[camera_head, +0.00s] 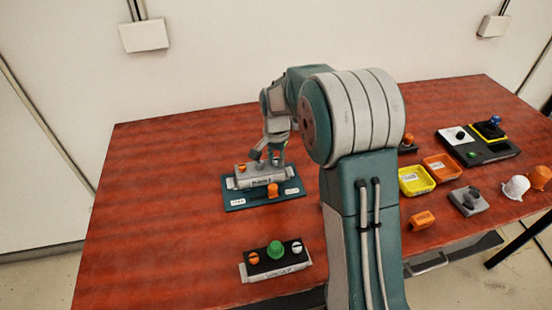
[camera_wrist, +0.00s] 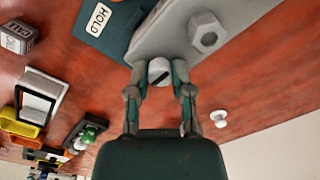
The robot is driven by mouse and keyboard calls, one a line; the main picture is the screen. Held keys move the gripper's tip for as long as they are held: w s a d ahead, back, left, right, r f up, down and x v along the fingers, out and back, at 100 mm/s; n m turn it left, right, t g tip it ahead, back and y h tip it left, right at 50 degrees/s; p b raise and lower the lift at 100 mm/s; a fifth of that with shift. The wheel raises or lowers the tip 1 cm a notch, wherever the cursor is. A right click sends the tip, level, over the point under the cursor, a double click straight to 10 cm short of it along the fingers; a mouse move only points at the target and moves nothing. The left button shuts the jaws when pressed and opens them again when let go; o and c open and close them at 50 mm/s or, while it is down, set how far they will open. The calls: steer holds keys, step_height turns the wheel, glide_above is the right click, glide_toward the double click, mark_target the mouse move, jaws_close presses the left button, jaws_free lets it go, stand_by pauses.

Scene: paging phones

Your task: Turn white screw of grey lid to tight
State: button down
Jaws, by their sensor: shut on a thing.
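The grey lid (camera_head: 243,181) sits on a dark blue-green base (camera_head: 238,204) at the middle left of the table, with an orange screw (camera_head: 241,168) on its left end. In the wrist view, the grey lid (camera_wrist: 185,28) runs across the top, with a grey hexagonal part on it. The white screw (camera_wrist: 159,70), with a dark slot across its head, lies between the fingertips of my gripper (camera_wrist: 160,74). My gripper (camera_head: 268,157) is shut on this screw, at the lid's right part in the head view, where my fingers partly hide it.
An orange knob (camera_head: 272,190) stands at the base's front. A box with a green button (camera_head: 275,250) is nearer. To the right are a yellow tray (camera_head: 416,180), an orange tray (camera_head: 441,167), a grey block (camera_head: 468,201) and two cups. The table's left side is clear.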

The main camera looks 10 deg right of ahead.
mark_target(275, 160)
steer(key=shift+c, duration=2.4)
jaws_free()
steer(key=shift+f, duration=0.1)
step_height(275, 160, up, 12)
steer(key=shift+a, duration=0.1)
steer(key=s+r+n+t, duration=0.1)
steer(key=s+r+n, duration=0.1)
steer(key=s+r, duration=0.35)
steer(key=s+r+n+t, duration=0.2)
steer(key=s, duration=0.7)
steer(key=s+f+n+t, duration=0.2)
steer(key=s+n, duration=0.3)
steer(key=s, duration=0.9)
steer(key=shift+s+f+t, duration=0.15)
steer(key=shift+s+t, duration=0.15)
